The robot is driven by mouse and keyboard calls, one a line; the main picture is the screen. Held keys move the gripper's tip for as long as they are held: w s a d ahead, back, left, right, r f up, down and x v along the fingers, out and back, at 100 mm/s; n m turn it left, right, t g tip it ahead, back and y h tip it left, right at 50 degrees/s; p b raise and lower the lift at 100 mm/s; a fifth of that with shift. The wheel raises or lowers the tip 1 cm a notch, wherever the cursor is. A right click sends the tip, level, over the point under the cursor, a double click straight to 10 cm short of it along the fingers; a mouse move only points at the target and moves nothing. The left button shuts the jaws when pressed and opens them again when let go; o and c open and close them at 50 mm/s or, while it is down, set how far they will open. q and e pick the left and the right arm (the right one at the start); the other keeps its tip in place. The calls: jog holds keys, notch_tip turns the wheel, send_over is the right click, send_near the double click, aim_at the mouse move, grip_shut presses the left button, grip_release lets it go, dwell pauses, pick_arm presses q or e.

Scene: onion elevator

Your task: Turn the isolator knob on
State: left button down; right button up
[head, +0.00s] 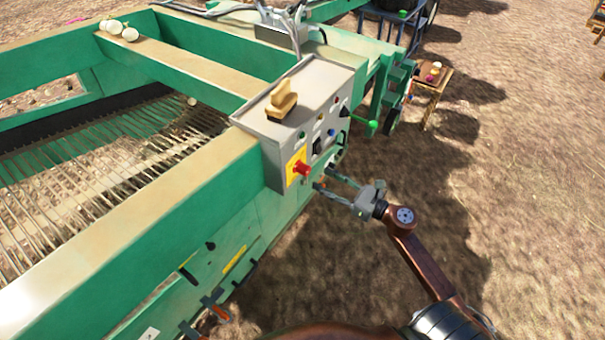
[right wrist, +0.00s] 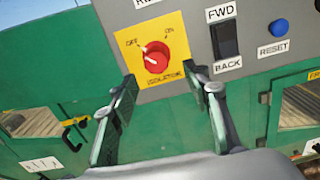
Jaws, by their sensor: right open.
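The isolator knob (head: 302,168) is a red rotary knob on a yellow plate (head: 292,160), at the lower left of the grey control box's front. In the right wrist view the knob (right wrist: 156,57) shows close up, with OFF printed at its upper left and ON at its upper right. Its white mark points up and left, toward OFF. My right gripper (head: 328,179) is open and empty, just right of the knob in the head view. In the right wrist view its fingers (right wrist: 163,84) are spread below the knob, apart from it. My left gripper is out of view.
A black FWD/BACK switch (right wrist: 226,40) and a blue reset button (right wrist: 279,28) sit right of the knob. A wooden brush (head: 282,101) lies on the grey control box (head: 318,82). A green-ended lever (head: 372,124) sticks out right. Open ground lies right of the machine.

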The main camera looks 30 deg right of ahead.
aim_at(309, 172)
jog(key=shift+w+a+r+n, duration=0.25)
jog(key=shift+a+n, duration=0.05)
jog(key=shift+a, duration=0.05)
jog(key=x, duration=0.7)
jog(key=shift+c, duration=0.7)
jog(key=shift+d, duration=0.2)
jog(key=c, duration=1)
